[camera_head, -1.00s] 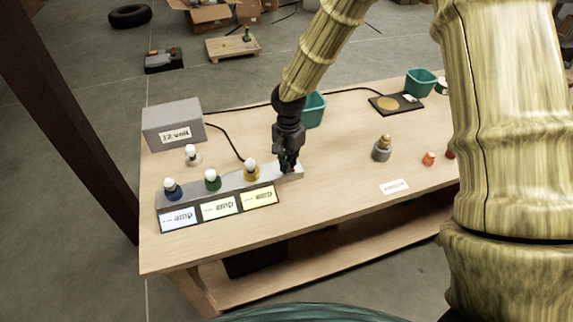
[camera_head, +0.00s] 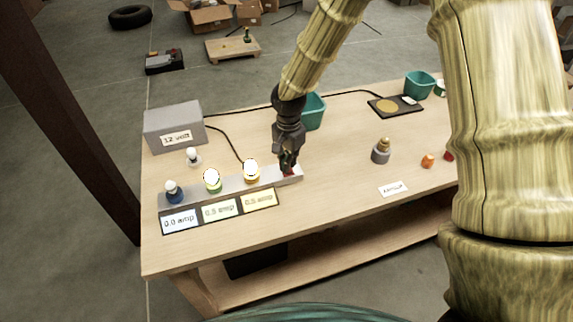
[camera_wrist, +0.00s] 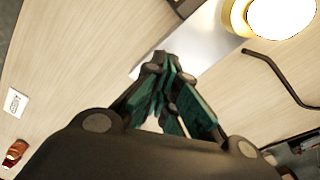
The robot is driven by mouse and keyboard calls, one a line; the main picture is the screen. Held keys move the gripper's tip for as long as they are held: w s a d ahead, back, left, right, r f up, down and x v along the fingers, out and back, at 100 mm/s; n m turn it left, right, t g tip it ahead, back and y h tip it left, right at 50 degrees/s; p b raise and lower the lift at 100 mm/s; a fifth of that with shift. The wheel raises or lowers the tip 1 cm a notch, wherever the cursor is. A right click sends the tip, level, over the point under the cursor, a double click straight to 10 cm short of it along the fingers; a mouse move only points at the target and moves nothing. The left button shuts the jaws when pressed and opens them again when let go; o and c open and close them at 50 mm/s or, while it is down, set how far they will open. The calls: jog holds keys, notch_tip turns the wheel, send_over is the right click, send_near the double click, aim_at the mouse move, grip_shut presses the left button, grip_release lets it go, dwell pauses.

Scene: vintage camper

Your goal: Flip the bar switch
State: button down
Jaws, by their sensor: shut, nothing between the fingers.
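A grey bar (camera_head: 232,182) lies along the front left of the table, with bulbs in blue (camera_head: 174,193), green (camera_head: 212,181) and yellow (camera_head: 251,171) sockets. The green-socket and yellow-socket bulbs glow white; the blue-socket bulb is dark. A small red switch part (camera_head: 290,171) shows at the bar's right end, mostly hidden by my gripper (camera_head: 287,166). My gripper is shut and empty, its tips down at the switch. In the wrist view, the closed dark green fingers (camera_wrist: 168,95) are over the bar's end; the switch is hidden there.
Three displays (camera_head: 219,210) in front of the bar show amp readings; the left seems to read 0.0. The 12 volt box (camera_head: 174,127) and a small white bulb (camera_head: 192,156) stand behind. A teal bin (camera_head: 313,111) is close behind my gripper.

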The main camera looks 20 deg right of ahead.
jog(key=shift+r+p, duration=1.6)
jog(key=shift+r, duration=0.9)
